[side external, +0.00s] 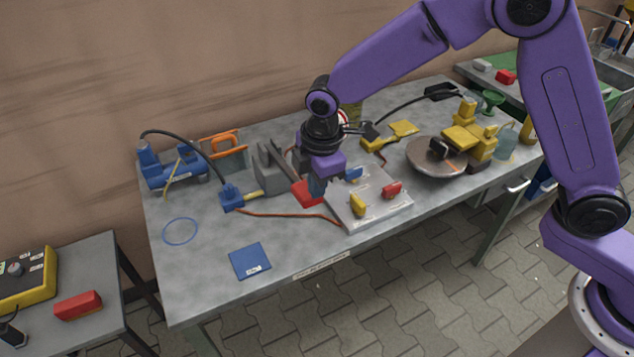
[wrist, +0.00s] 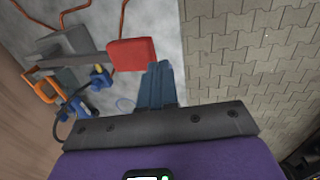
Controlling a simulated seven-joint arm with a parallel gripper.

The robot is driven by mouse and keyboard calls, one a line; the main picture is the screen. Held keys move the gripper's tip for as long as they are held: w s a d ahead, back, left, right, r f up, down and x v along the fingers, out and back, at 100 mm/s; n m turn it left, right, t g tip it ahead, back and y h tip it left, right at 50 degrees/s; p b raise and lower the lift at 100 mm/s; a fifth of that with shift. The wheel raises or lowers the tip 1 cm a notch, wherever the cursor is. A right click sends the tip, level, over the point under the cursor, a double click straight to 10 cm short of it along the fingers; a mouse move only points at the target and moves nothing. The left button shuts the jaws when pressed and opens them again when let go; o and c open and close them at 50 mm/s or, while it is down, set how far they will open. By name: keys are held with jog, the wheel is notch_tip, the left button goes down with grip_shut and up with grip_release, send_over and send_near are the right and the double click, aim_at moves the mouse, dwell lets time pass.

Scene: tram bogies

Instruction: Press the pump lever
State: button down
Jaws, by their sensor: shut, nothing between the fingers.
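The pump is a grey block (side external: 268,165) on the table, with a brown-grey lever (side external: 287,168) sloping out to a red handle (side external: 304,194). In the wrist view the lever (wrist: 75,60) runs to the red handle (wrist: 130,54), left of my fingertips. The shut fingers also show in the wrist view (wrist: 158,78). I cannot tell whether they touch the handle.
A pale panel (side external: 385,215) with yellow, red and blue levers lies right of my gripper. A round turntable (side external: 430,160) stands farther right. A blue connector with a black hose (side external: 232,198) and blue plate (side external: 250,261) lie left. The front left table is mostly clear.

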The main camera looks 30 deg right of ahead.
jog(key=shift+w, duration=0.1)
dwell(0.5)
notch_tip(320, 180, up, 10)
jog(key=g, duration=0.3)
send_over(306, 189)
jog(key=w, duration=0.2)
jog(key=shift+r, duration=0.5)
jog(key=f, duration=0.4)
jog(key=s+f, duration=0.1)
jog(key=f, duration=0.4)
jog(key=s+f, duration=0.1)
jog(key=f, duration=0.4)
